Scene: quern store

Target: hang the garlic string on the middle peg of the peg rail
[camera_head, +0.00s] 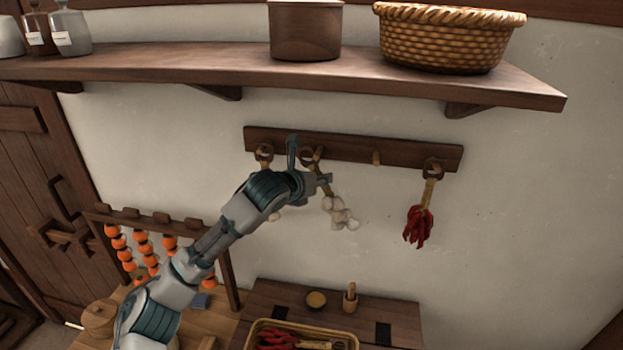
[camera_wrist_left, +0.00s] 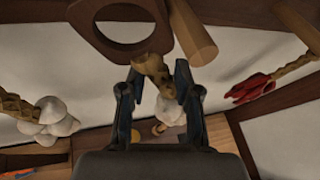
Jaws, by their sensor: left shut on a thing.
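The peg rail (camera_head: 408,159) is a dark board on the wall under the shelf. My left gripper (camera_head: 322,181) is shut on the braid of a garlic string, just below the rail; the fingers (camera_wrist_left: 155,80) also show in the left wrist view. The white bulbs (camera_head: 341,214) hang below the fingers. The string's dark ring (camera_wrist_left: 92,32) is above the fingers, left of a bare wooden peg (camera_wrist_left: 192,32); the peg appears outside the ring. Another garlic string (camera_wrist_left: 48,120) hangs at the left, mostly hidden by my arm in the head view.
A red chilli string (camera_head: 418,225) hangs from the rail's right end. Above, a shelf (camera_head: 200,66) carries a pot (camera_head: 305,30), a wicker basket (camera_head: 445,40) and bottles. Below are a tray (camera_head: 350,335) of chillies and a rack (camera_head: 150,218) of orange strings. Wall right of the chillies is clear.

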